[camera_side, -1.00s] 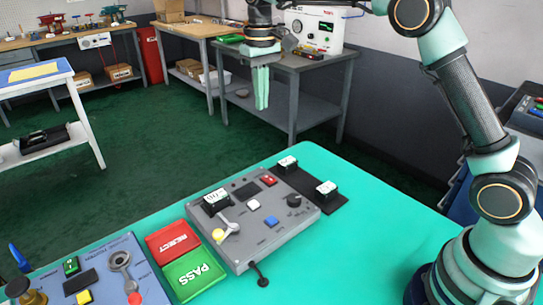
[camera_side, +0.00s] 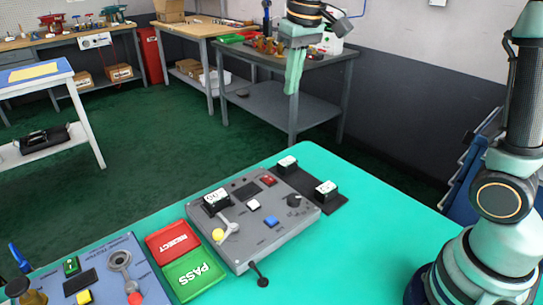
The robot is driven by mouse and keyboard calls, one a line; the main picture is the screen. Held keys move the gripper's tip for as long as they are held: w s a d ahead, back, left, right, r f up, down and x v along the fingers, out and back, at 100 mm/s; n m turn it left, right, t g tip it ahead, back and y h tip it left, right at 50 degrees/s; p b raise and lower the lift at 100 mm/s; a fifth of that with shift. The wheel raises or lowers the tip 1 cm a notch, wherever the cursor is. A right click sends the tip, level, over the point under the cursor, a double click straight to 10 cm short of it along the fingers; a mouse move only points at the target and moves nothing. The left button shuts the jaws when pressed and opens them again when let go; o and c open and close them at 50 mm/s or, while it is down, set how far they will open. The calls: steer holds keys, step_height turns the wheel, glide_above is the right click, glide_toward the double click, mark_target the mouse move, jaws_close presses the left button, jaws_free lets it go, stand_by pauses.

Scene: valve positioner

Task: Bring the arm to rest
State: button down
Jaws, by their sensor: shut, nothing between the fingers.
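My gripper (camera_side: 292,80) hangs at the top of the side view, fingers pointing down. Its pale green fingers are together and hold nothing. It is high above and behind the teal table (camera_side: 372,229), with the grey workbench seen behind it. My arm rises from its base at the right edge, and part of it is out of the picture at the top.
On the teal table are a grey control box (camera_side: 254,221), a red REJECT tray (camera_side: 172,241), a green PASS tray (camera_side: 194,273), a black strip with blocks (camera_side: 308,190) and a blue-grey panel (camera_side: 103,272). Workbenches stand behind.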

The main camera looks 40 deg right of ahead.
steer(key=s+d+f+t, duration=0.2)
steer(key=s+f+t, duration=0.1)
steer(key=s, duration=1.1)
steer(key=shift+s+f, duration=0.15)
steer(key=shift+f, duration=0.5)
steer(key=c, duration=1.4)
jaws_free()
steer(key=shift+s+f, duration=0.25)
steer(key=o, duration=0.5)
steer(key=shift+f, duration=0.1)
steer(key=shift+o, duration=1.3)
steer(key=shift+w, duration=0.35)
glide_above(265, 176)
steer(key=s, duration=0.6)
step_height(265, 176, down, 10)
steer(key=shift+g, duration=0.4)
steer(key=x, duration=1.1)
steer(key=shift+w+f, duration=0.25)
steer(key=shift+w, duration=0.2)
